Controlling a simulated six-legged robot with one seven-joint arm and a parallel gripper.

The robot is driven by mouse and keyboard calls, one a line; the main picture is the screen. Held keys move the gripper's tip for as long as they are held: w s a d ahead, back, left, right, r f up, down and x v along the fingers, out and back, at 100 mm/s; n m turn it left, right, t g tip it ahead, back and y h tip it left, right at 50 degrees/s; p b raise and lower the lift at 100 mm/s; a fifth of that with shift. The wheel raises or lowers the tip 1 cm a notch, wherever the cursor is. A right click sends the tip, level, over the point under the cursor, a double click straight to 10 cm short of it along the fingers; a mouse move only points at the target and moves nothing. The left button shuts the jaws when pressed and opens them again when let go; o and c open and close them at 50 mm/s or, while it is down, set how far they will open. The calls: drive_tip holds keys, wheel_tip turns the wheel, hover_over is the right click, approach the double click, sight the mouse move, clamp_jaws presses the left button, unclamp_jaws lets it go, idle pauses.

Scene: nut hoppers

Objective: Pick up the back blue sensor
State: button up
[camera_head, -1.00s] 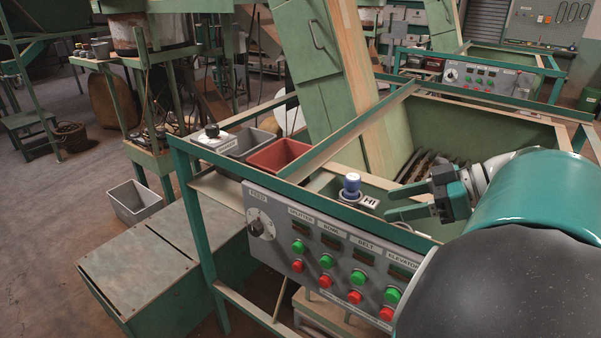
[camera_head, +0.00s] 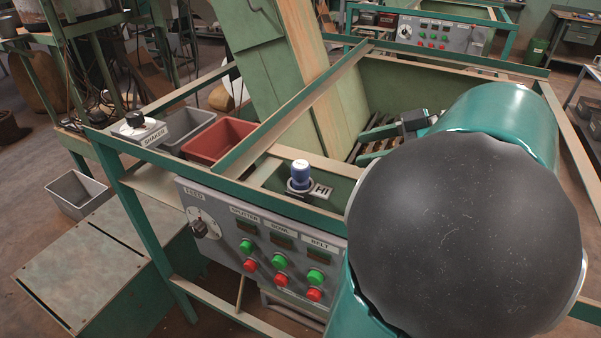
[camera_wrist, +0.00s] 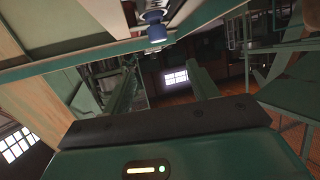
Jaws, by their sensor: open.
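One blue sensor (camera_head: 300,174) with a pale blue top stands upright on the hopper frame beside a HI label (camera_head: 322,191). It also shows in the wrist view (camera_wrist: 155,27) near the top, beyond the fingers. I see no second blue sensor, so I cannot tell front from back. My gripper (camera_head: 360,148) is open and empty, over the hopper to the right of and behind the sensor, apart from it. In the wrist view, my gripper's two green fingers (camera_wrist: 163,75) are spread with nothing between them. My arm hides part of the hopper and panel.
A control panel (camera_head: 227,225) with a dial, green and red buttons is below the sensor. A red bin (camera_head: 217,143), a grey bin and a shaker knob (camera_head: 136,120) sit to the left. A diagonal green rail (camera_head: 290,108) crosses behind the sensor.

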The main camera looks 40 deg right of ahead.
approach(301, 164)
drive_tip(key=a+x, duration=0.1)
drive_tip(key=x, duration=0.7)
drive_tip(key=shift+w+d+f, duration=0.2)
drive_tip(key=shift+w+d, duration=0.05)
drive_tip(key=shift+w, duration=0.05)
drive_tip(key=c, duration=1.1)
